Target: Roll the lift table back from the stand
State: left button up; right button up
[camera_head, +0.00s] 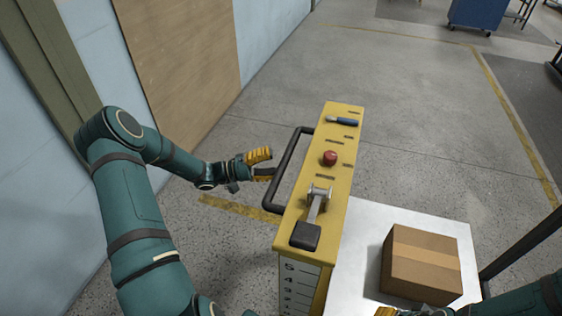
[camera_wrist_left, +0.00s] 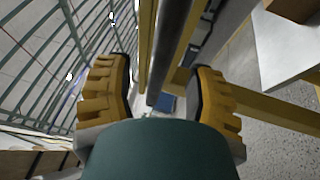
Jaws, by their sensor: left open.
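The lift table has a yellow column (camera_head: 338,178) with a black loop handle (camera_head: 287,160) on its left side. Its white platform (camera_head: 350,262) carries a cardboard box (camera_head: 421,265). My left gripper (camera_head: 267,163) is open at the left of the handle, its fingertips close to the bar. In the left wrist view, a dark bar (camera_wrist_left: 172,62) runs between the open yellow fingers of this gripper (camera_wrist_left: 160,88); contact cannot be told. My right gripper (camera_head: 388,312) shows only as a yellow piece at the bottom edge. The stand cannot be made out for certain.
A dark frame bar (camera_head: 522,243) stands at right. A wall with a wooden panel (camera_head: 185,62) is at left. Grey floor is clear beyond the table; a blue cart (camera_head: 477,14) stands far back.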

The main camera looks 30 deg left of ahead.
pick_arm(q)
jog(key=v, duration=0.8)
jog(key=shift+s, duration=0.2)
